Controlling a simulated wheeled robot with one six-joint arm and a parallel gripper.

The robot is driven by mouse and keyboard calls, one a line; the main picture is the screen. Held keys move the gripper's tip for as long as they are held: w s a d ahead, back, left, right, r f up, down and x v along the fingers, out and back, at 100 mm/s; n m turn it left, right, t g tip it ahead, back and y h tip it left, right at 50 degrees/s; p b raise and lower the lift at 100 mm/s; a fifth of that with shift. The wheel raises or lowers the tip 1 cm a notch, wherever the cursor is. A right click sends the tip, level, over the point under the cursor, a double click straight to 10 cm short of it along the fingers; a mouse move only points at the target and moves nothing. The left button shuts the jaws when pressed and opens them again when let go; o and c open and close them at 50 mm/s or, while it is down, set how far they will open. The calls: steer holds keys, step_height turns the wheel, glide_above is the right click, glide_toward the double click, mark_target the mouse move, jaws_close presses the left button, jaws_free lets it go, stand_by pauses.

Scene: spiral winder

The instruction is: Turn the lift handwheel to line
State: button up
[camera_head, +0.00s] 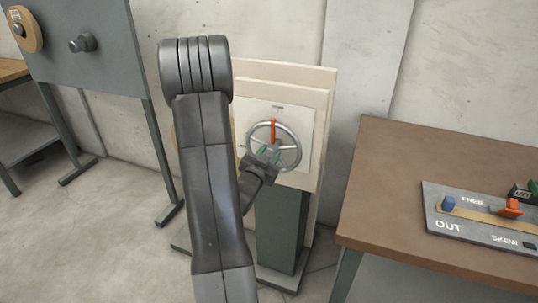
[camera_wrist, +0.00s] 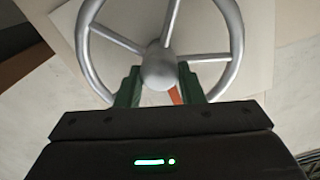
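The lift handwheel (camera_head: 297,146) is a grey metal wheel on a pale panel in the head view. One spoke is orange-red (camera_head: 273,130) and points nearly straight up, toward a small dark mark (camera_head: 278,107) on the white plate. My gripper (camera_head: 268,153) is in front of the wheel, near its hub. In the wrist view the wheel's rim (camera_wrist: 237,45) and hub (camera_wrist: 160,68) are close. My gripper's green fingers (camera_wrist: 161,76) stand apart, one on each side below the hub. Part of the orange-red spoke (camera_wrist: 175,95) shows between them. Contact cannot be told.
A brown table (camera_head: 430,165) at right carries a grey panel (camera_head: 480,222) with a blue and an orange lever. A grey upright board (camera_head: 90,65) with a knob stands at left. Concrete floor lies between.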

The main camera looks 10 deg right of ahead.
jaws_close()
steer(key=shift+f+m+b, duration=0.15)
steer(key=shift+m+b, duration=0.15)
steer(key=shift+b, duration=0.4)
